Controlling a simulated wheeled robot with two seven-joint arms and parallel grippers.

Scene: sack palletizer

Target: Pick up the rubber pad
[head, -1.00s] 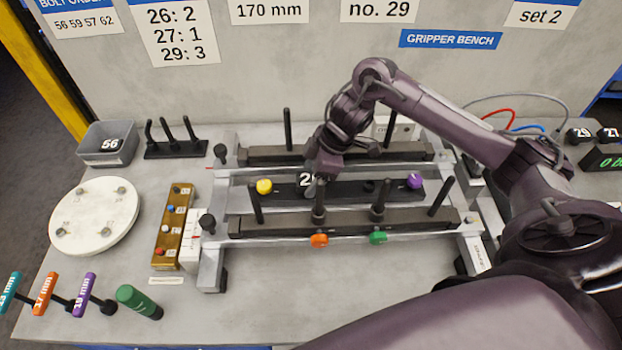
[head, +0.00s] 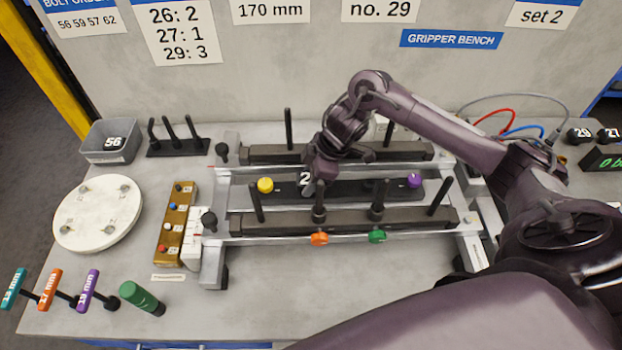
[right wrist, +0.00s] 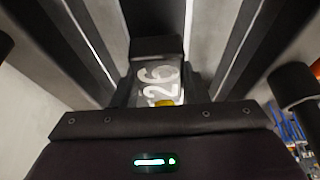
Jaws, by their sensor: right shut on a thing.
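A dark rubber pad with a white label (head: 305,180) sits at the middle of the clamping frame (head: 212,262), over its dark centre bar (head: 345,190). My right gripper (head: 314,184) reaches down onto it from above and is shut on it. In the right wrist view the pad's label reads 26 (right wrist: 158,84), and the pad is between the fingers, over the bar. The fingers partly hide the pad, and I cannot tell whether it touches the bar. My left gripper is not in view.
Upright black posts (head: 289,130) stand on the frame's rails close to the gripper. Yellow (head: 265,185) and purple (head: 414,180) knobs flank it. A white disc (head: 97,212) and T-handled tools (head: 48,290) are at left.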

